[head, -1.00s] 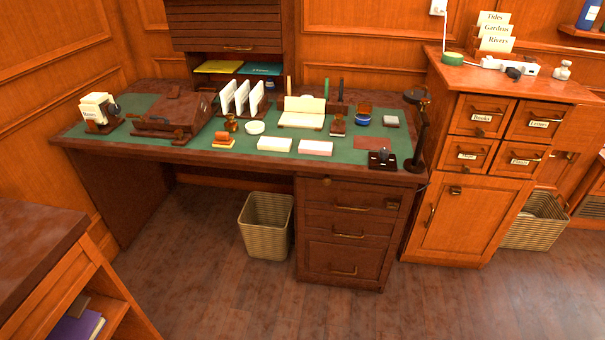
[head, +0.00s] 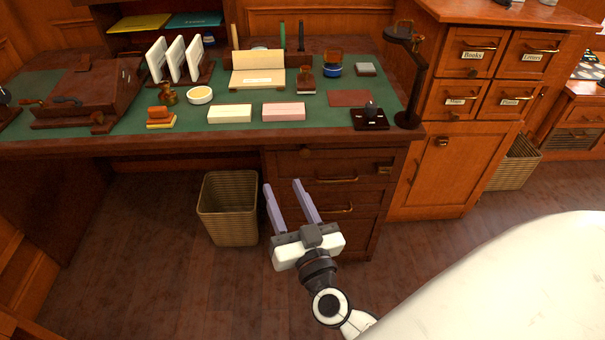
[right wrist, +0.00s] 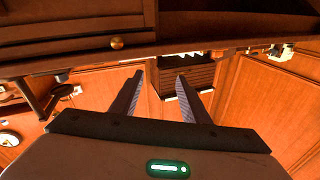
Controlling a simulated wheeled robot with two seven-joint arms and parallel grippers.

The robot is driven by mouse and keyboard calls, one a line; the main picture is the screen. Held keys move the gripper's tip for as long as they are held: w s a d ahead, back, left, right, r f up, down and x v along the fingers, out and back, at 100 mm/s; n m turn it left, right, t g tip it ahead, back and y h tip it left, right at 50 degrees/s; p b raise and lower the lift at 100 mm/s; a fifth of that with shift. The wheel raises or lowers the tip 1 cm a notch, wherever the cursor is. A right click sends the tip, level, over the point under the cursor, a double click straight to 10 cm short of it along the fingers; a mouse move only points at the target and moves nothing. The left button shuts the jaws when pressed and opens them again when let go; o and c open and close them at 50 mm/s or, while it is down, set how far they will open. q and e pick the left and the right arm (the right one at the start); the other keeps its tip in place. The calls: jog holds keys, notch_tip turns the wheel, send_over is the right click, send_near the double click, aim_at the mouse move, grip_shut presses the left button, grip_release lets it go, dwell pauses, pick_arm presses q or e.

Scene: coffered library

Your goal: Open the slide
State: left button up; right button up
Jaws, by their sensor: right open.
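The slide (head: 325,153) appears as a thin wooden strip under the desk top, above the drawers, with a small round brass knob (head: 305,152). It looks flush with the desk front. The knob also shows in the right wrist view (right wrist: 117,43), at upper left beyond the fingers. My right gripper (head: 282,185) is open and empty, in front of the drawers, lower than the knob in the head view and apart from it. Its two fingers also show in the right wrist view (right wrist: 160,75). My left gripper is not in view.
Drawers with brass handles (head: 336,209) lie below the slide. A wicker basket (head: 228,210) stands left of them. The desk top (head: 215,138) holds stationery and a dark lamp (head: 414,80). A labelled cabinet (head: 432,170) stands to the right. Floor in front is clear.

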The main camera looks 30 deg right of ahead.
aim_at(305, 155)
jog(key=w+d+f+m+g+h+b, duration=0.1)
jog(key=w+d, duration=0.2)
jog(key=w+d+f+m+g+h+b, duration=0.1)
jog(key=w+d+h, duration=0.1)
jog(key=w+d, duration=0.1)
jog(key=w+d+f+m+g+h+b, duration=0.1)
jog(key=w+d+m+h, duration=0.1)
jog(key=d, duration=0.3)
jog(key=shift+w+d+f+b, duration=0.1)
jog(key=shift+w+d+b, duration=0.2)
jog(key=shift+w, duration=0.45)
jog(key=shift+a, duration=0.1)
jog(key=shift+c, duration=0.5)
grip_shut()
